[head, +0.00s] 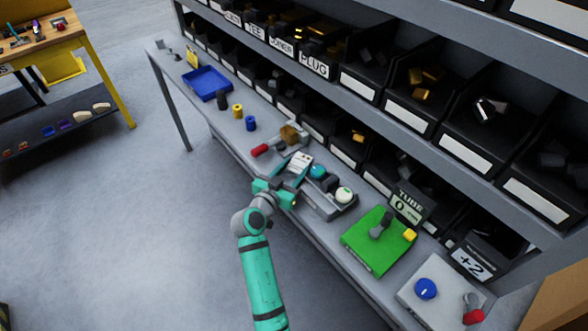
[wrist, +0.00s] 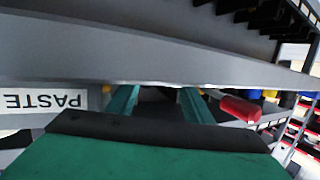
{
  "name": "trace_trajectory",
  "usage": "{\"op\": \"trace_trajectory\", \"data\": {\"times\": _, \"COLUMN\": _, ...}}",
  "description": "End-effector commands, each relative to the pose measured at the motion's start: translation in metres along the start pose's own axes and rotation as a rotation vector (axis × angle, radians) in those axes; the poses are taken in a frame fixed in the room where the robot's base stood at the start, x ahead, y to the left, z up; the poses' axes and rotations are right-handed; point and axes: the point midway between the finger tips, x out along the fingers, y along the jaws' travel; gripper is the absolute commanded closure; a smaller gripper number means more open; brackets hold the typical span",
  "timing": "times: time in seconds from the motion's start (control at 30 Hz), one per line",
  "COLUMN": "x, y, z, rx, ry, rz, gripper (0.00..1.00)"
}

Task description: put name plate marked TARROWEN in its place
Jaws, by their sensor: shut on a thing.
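My gripper (head: 297,170) is over the front edge of the bench, its teal fingers pointing toward the shelves. A small white plate with dark marks (head: 301,158) shows at the fingertips; it appears to be the name plate held between them. Its lettering is too small to read as TARROWEN. In the wrist view the two teal fingers (wrist: 158,98) stand apart, and what lies between their tips is mostly hidden. The valve with a red handle (head: 262,150) and brass-coloured body (head: 291,135) lies just beyond the gripper; its red handle also shows in the wrist view (wrist: 240,108).
A grey tray (head: 322,208) with a teal and a white round piece is right of my gripper. Further right are a green board (head: 362,252) and a grey box with a blue knob (head: 425,289). A blue tray (head: 207,82) is far left. Shelf bins overhang behind.

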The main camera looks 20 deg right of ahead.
Motion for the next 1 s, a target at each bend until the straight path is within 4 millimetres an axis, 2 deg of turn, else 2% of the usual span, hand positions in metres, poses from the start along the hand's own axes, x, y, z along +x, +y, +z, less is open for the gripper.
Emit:
{"op": "trace_trajectory", "data": {"times": 0.37, "x": 0.001, "y": 0.000, "z": 0.004, "rx": 0.001, "ry": 0.001, "rz": -0.001, "gripper": 0.78}}
{"op": "trace_trajectory", "data": {"times": 0.4, "x": 0.001, "y": 0.000, "z": 0.005, "rx": 0.001, "ry": 0.000, "rz": -0.001, "gripper": 0.49}}
{"op": "trace_trajectory", "data": {"times": 0.43, "x": 0.001, "y": 0.000, "z": 0.004, "rx": 0.001, "ry": 0.000, "rz": -0.001, "gripper": 0.46}}
{"op": "trace_trajectory", "data": {"times": 0.8, "x": -0.001, "y": -0.001, "z": 0.001, "rx": 0.001, "ry": 0.001, "rz": -0.002, "gripper": 0.46}}
{"op": "trace_trajectory", "data": {"times": 1.0, "x": -0.028, "y": 0.000, "z": 0.002, "rx": 0.000, "ry": 0.001, "rz": -0.002, "gripper": 0.46}}
